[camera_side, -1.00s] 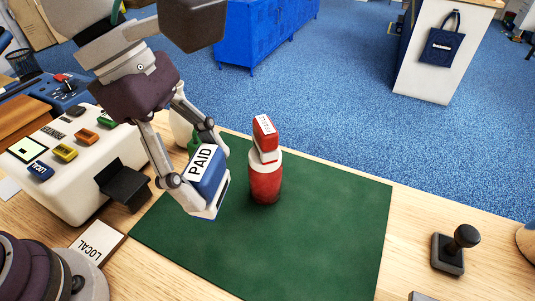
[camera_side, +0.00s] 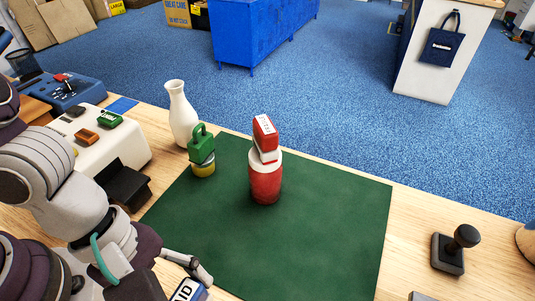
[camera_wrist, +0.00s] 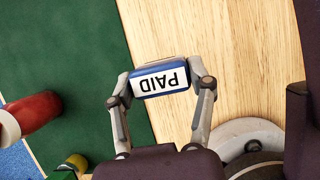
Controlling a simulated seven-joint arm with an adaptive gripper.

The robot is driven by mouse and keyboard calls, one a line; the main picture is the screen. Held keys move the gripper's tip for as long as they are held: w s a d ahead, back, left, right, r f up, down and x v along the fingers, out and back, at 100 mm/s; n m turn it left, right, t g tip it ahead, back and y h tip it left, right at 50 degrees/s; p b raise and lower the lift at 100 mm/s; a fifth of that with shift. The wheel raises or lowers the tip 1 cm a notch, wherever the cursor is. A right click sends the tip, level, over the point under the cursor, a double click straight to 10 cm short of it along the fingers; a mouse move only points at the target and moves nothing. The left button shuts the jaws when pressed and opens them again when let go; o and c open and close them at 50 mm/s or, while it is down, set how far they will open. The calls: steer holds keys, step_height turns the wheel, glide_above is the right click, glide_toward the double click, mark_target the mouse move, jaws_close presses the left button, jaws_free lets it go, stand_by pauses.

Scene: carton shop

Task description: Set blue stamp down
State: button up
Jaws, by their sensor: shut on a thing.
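The blue stamp (camera_wrist: 160,79), with a white label reading PAID, is held between both fingers of my gripper (camera_wrist: 163,88) in the wrist view. In the side view only the top of the blue stamp (camera_side: 188,289) shows at the bottom edge, with one finger of my gripper beside it. The stamp is near the front left edge of the green mat (camera_side: 300,240). In the wrist view it lies over the border between the mat and the bare wood. Its underside is hidden, so I cannot tell whether it touches the table.
A red stamp (camera_side: 265,138) sits on a red and white bottle (camera_side: 266,180) on the mat. A green stamp (camera_side: 201,145) sits on a yellow piece (camera_side: 203,168) near a white vase (camera_side: 181,115). The mat's front is clear.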

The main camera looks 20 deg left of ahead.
steer(key=shift+w+d+f, duration=0.1)
steer(key=shift+d+f, duration=0.1)
steer(key=w+d, duration=0.2)
steer(key=d, duration=0.2)
steer(key=w+d+f, duration=0.1)
steer(key=w+d, duration=0.1)
steer(key=d, duration=0.3)
steer(key=w+d, duration=0.2)
steer(key=d, duration=0.2)
steer(key=shift+w+d+f, duration=0.25)
steer(key=shift+w+d, duration=0.05)
steer(key=shift+w, duration=0.05)
steer(key=shift+w+d+f, duration=0.1)
steer(key=shift+f, duration=1.65)
steer(key=shift+f, duration=0.1)
steer(key=o, duration=1.2)
steer(key=shift+f, duration=0.1)
steer(key=shift+c, duration=0.2)
